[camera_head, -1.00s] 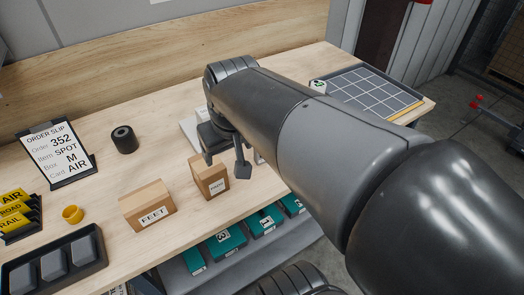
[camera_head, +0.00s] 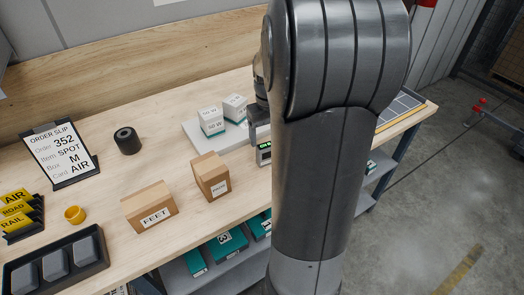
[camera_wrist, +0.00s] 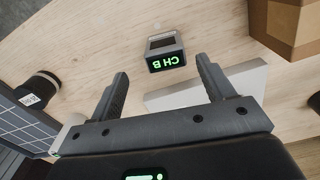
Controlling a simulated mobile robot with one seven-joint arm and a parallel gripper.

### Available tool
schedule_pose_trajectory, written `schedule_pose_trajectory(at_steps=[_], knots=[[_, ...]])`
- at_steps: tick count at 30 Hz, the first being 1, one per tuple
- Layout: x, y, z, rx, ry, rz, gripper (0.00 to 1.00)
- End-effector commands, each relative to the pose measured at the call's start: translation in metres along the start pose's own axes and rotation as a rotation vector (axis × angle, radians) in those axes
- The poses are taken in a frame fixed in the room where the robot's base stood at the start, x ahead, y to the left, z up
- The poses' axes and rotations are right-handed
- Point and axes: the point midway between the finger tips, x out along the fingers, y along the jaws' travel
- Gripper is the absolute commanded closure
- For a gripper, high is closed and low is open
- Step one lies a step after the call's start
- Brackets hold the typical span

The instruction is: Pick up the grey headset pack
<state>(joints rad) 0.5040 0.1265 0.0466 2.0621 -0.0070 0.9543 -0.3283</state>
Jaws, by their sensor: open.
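The grey headset pack, a small grey block with a dark window and a green "CH B" display (camera_wrist: 166,54), lies on the wooden bench in the wrist view. The lettering appears upside down there. My gripper (camera_wrist: 163,66) is open, with its two fingers apart and nothing between them. The pack shows ahead of the fingertips, roughly centred between them.
A pale slab (camera_head: 190,130) with white cartons (camera_head: 211,121) stands near my arm. A cardboard box (camera_head: 211,177) and the FEET box (camera_head: 150,207) stand to its left. The wrist view also shows a dark cylinder (camera_wrist: 38,89).

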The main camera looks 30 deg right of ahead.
Motion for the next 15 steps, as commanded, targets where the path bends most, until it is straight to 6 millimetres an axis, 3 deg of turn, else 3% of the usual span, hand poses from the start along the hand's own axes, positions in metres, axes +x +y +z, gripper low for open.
schedule_pose_trajectory(at_steps=[3, 11, 15], knots=[[0.020, -0.001, 0.000, 0.000, -0.003, -0.001, 0.25], [0.042, -0.002, -0.001, 0.000, -0.001, -0.001, 0.25], [0.063, -0.006, -0.003, -0.001, -0.003, -0.001, 0.25]])
